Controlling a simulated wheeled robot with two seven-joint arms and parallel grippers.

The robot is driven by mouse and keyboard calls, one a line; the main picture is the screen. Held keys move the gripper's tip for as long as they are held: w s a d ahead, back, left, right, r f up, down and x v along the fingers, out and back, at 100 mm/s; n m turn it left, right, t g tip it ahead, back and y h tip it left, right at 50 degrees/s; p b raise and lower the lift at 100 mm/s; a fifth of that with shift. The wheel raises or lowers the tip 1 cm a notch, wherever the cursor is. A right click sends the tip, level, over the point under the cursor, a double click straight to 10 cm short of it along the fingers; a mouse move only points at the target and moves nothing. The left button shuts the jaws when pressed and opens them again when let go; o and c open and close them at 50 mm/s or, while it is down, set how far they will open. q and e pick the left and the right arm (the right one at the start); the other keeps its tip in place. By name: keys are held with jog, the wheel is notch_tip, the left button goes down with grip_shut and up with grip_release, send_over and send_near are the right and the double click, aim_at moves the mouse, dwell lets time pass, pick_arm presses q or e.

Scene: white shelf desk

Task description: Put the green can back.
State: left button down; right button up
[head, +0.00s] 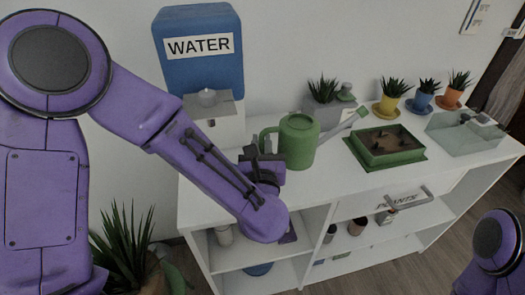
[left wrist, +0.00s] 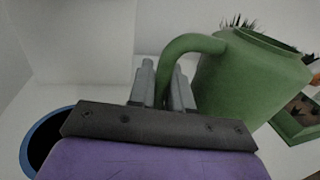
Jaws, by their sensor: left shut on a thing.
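The green watering can (head: 298,143) is upright at the desk's white top, in front of a grey-potted plant, with its spout pointing right. In the left wrist view its green body (left wrist: 250,80) fills the right side. My left gripper (head: 262,158) is at the can's left side. In the left wrist view my left gripper's grey fingers (left wrist: 165,85) are shut on the can's curved handle (left wrist: 185,45). I cannot tell whether the can's base touches the desk. My right gripper is out of view; only part of my right arm shows at the lower right.
A blue water dispenser (head: 200,55) stands left of the can. A green tray (head: 385,158), a clear glass box (head: 465,138) and small potted plants (head: 423,97) stand to the right. The white shelf desk (head: 330,185) has open shelves below. The desk front before the can is clear.

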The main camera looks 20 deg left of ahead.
pick_arm(q)
jog(key=f, duration=0.1)
jog(key=w+f, duration=0.1)
jog(key=f, duration=0.2)
jog(key=shift+w+a+f, duration=0.2)
jog(key=shift+w+f, duration=0.05)
jog(key=shift+f, duration=0.15)
jog(key=shift+s+f, duration=0.1)
jog(key=shift+f+b, duration=0.15)
jog(key=shift+b, duration=0.2)
jog(key=c, duration=1.1)
grip_release()
jog(key=shift+o, duration=0.2)
jog(key=shift+r+p, duration=0.25)
jog(key=shift+p, duration=0.05)
jog(key=v, duration=1.2)
